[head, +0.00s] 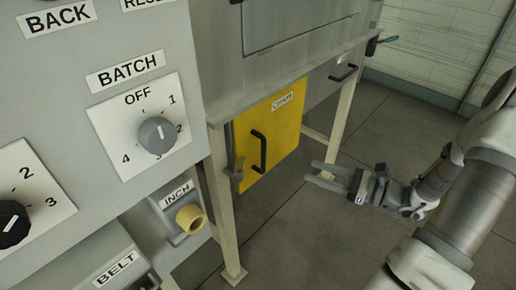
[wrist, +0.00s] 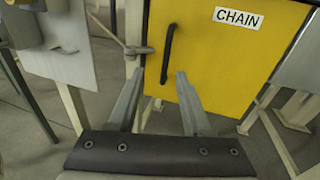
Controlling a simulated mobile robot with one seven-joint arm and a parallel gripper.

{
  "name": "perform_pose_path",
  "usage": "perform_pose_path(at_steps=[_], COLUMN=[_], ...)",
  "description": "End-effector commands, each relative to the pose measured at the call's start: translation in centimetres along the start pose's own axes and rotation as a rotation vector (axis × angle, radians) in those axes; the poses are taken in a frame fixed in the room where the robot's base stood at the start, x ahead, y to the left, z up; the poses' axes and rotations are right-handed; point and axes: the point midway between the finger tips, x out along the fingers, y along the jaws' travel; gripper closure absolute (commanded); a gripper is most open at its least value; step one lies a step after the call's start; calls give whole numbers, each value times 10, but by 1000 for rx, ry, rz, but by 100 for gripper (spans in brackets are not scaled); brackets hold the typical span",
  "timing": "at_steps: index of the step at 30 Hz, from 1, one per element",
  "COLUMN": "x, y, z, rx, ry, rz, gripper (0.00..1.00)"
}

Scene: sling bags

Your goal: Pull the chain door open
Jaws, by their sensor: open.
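The chain door (head: 285,118) is a yellow panel with a small label and a black bar handle (head: 259,151) near its left edge. It looks shut in the head view. In the wrist view the yellow door (wrist: 225,70) carries a "CHAIN" label, and its black handle (wrist: 168,54) stands upright at the left. My gripper (head: 318,175) is open and empty, to the right of the door and apart from the handle in the head view. In the wrist view the gripper's fingers (wrist: 158,92) point toward the door, with the handle between and beyond their tips.
A grey latch (head: 236,172) sits at the door's left edge. Cream frame legs (head: 222,200) stand beside the door. A control panel with a BATCH knob (head: 157,135) and a yellow INCH button (head: 190,218) fills the left. The floor (head: 330,235) below my gripper is clear.

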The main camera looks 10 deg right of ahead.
Motion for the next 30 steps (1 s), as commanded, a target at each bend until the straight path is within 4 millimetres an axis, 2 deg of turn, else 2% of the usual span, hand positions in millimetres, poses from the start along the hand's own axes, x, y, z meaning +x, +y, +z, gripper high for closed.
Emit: perform_pose_path(at_steps=[4, 8, 24, 30], x=[-6, 6, 120, 151], y=[-10, -11, -16, -18], z=[-4, -4, -2, 0], rx=[36, 39, 36, 36], ry=[-37, -40, -38, -38], rz=[-56, -58, -54, -55], gripper=[50, 50, 50, 50])
